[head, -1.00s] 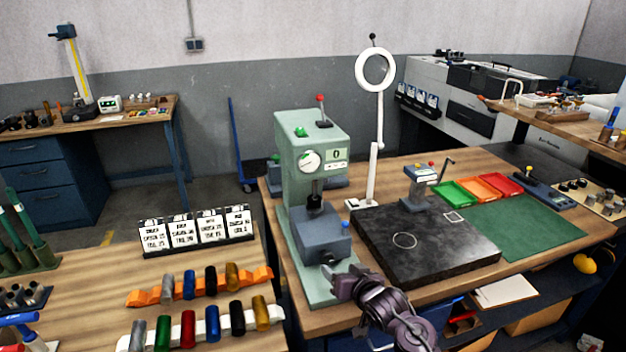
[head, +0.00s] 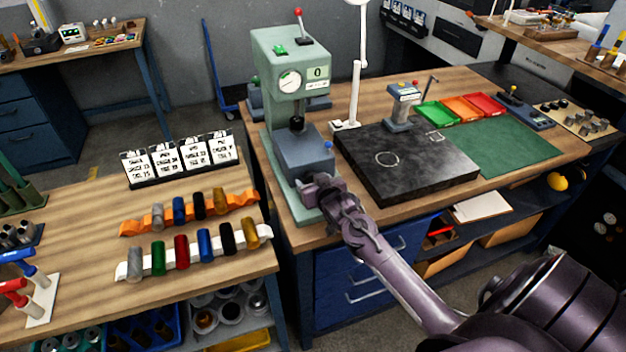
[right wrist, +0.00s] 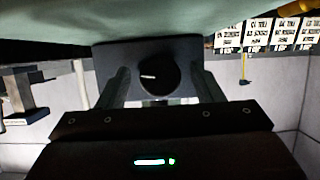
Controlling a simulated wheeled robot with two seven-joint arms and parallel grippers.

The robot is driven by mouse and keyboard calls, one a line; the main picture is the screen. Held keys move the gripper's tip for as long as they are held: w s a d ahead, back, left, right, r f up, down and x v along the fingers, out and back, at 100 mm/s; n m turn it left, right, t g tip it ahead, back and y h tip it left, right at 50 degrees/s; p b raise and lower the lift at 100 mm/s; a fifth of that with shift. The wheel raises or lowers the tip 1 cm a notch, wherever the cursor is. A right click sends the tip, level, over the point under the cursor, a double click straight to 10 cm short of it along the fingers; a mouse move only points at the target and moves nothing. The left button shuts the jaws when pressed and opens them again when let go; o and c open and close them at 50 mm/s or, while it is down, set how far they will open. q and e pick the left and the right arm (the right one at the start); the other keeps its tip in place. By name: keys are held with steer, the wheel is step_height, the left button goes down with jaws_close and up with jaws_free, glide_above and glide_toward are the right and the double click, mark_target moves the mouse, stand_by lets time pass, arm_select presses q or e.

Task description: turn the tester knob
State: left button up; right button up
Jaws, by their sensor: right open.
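The tester is a pale green press-like machine (head: 277,55) with a round dial, a small display and a grey block (head: 304,148) low on its front. Its knob (right wrist: 158,76) is black and round with a white line, on a dark face in the right wrist view. My right gripper (head: 318,187) is at the front of the grey block and covers the knob in the head view. In the right wrist view its open fingers stand on the left and right of the knob, with gaps showing. I cannot tell how deep they reach around it. My left gripper is not in view.
A black plate (head: 405,175) lies right of the tester, with a green mat (head: 505,145) and coloured trays beyond. On the left table stand a row of cards (head: 180,158) and racks of coloured cylinders (head: 190,252). A gap separates the two tables.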

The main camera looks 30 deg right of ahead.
steer(key=c, duration=0.9)
steer(key=shift+d+r+m+p, duration=0.1)
steer(key=shift+r+m+p, duration=0.05)
steer(key=shift+m+p, duration=0.4)
steer(key=shift+c, duration=0.2)
steer(key=shift+m+t+y+p, duration=0.3)
steer(key=shift+m+y+p, duration=0.15)
steer(key=shift+m+y, duration=0.25)
steer(key=shift+w, duration=0.1)
steer(key=o, duration=0.9)
steer(key=shift+o, duration=0.2)
steer(key=shift+f, duration=0.2)
